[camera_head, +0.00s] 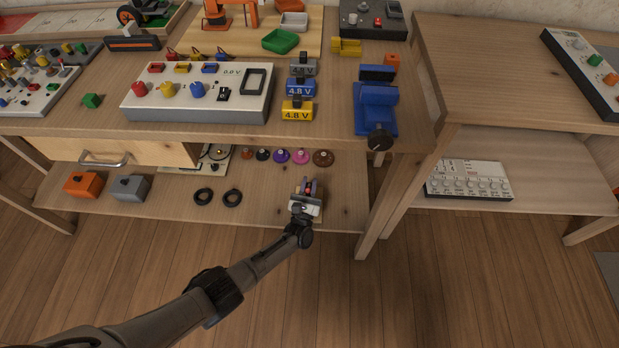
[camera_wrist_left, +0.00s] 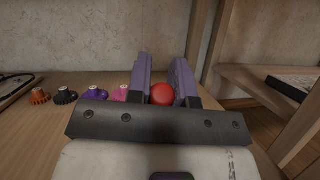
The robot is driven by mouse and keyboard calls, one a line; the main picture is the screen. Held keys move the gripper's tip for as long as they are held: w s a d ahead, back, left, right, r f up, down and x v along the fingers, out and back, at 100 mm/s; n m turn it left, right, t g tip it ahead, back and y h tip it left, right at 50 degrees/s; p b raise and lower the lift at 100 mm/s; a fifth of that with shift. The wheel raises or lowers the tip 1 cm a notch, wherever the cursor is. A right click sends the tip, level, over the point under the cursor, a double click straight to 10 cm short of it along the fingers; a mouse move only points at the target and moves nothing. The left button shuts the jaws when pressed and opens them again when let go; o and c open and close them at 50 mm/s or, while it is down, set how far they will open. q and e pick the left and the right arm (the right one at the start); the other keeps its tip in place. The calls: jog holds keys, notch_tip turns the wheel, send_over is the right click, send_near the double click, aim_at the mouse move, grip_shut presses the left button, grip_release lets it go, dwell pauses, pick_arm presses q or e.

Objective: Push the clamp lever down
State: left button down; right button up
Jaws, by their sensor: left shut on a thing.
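My left gripper (camera_head: 306,188) reaches in over the front right part of the lower shelf. In the left wrist view its two purple fingers (camera_wrist_left: 162,80) stand on either side of a red ball-shaped knob (camera_wrist_left: 162,94) and are shut on it. The knob looks like the end of the clamp lever. The rest of the lever and the clamp's body are mostly hidden by the gripper in both views, so I cannot tell the lever's angle. My right gripper is in neither view.
Several coloured knobs (camera_head: 281,156) stand in a row behind the gripper on the lower shelf (camera_head: 262,205). Two black rings (camera_head: 203,196) lie to its left. A table leg (camera_head: 377,210) stands close on its right. A blue vise (camera_head: 376,106) sits on the tabletop above.

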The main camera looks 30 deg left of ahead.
pick_arm(q)
jog(key=shift+s+f+t, duration=0.25)
jog(key=shift+f+t, duration=0.05)
jog(key=shift+t, duration=0.1)
jog(key=c, duration=1.3)
grip_release()
jog(key=shift+d, duration=0.1)
jog(key=shift+c, duration=0.2)
jog(key=o, duration=0.3)
jog(key=shift+s, duration=0.15)
jog(key=shift+p+v, duration=0.45)
jog(key=shift+v, duration=6.4)
